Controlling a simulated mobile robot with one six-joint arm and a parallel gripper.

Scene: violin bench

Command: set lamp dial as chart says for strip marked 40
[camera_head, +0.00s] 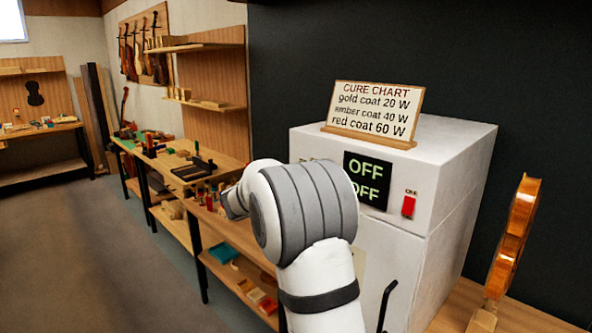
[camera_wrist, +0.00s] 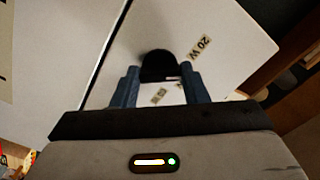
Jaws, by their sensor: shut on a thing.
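In the wrist view my gripper (camera_wrist: 159,72) is shut on a round black dial (camera_wrist: 158,62) on a white panel, one finger on each side. A label reading 20 W (camera_wrist: 200,48) lies to its upper right. Smaller labels near the fingers are too blurred to read. In the head view my arm hides the gripper and the dial. The cure chart (camera_head: 373,108) on the white lamp cabinet (camera_head: 455,150) reads gold coat 20 W, amber coat 40 W, red coat 60 W. The black display (camera_head: 367,180) shows OFF on two lines. I cannot make out a strip marked 40.
A red switch (camera_head: 408,206) labelled ON is right of the display. A black door handle (camera_head: 386,305) sticks out below. A violin (camera_head: 513,240) stands on edge at the right. A cluttered bench (camera_head: 220,160) runs along the left wall; the floor left is clear.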

